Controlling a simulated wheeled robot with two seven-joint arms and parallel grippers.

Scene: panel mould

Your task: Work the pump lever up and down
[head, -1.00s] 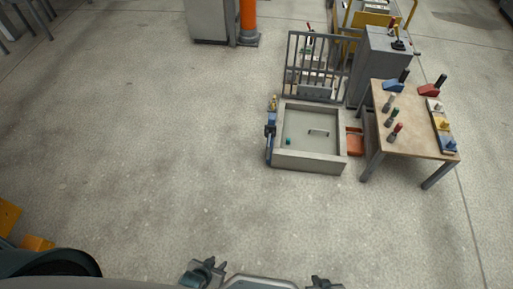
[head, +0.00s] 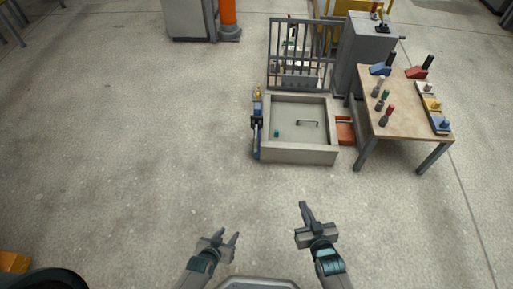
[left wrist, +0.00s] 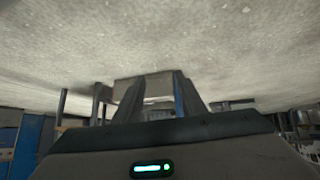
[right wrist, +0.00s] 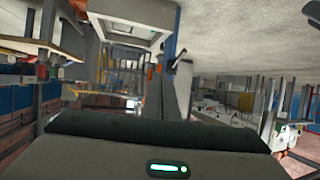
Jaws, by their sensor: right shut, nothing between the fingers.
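A blue upright unit with dark parts, which looks like the pump (head: 256,135), stands against the left wall of the grey panel mould (head: 298,156). Which part of it is the lever is too small to tell. A yellow piece (head: 258,92) shows at its far end. My left gripper (head: 226,235) is open and empty, over bare floor on the near side of the mould. My right gripper (head: 304,207) is shut and empty, also short of the mould. Both are well apart from the pump. The mould also shows in the right wrist view (right wrist: 140,32).
A table (head: 400,115) with coloured handles stands right of the mould. An orange box (head: 345,132) sits between them. A barred rack (head: 300,55) and a grey cabinet (head: 362,60) stand behind. The floor in front and to the left is clear.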

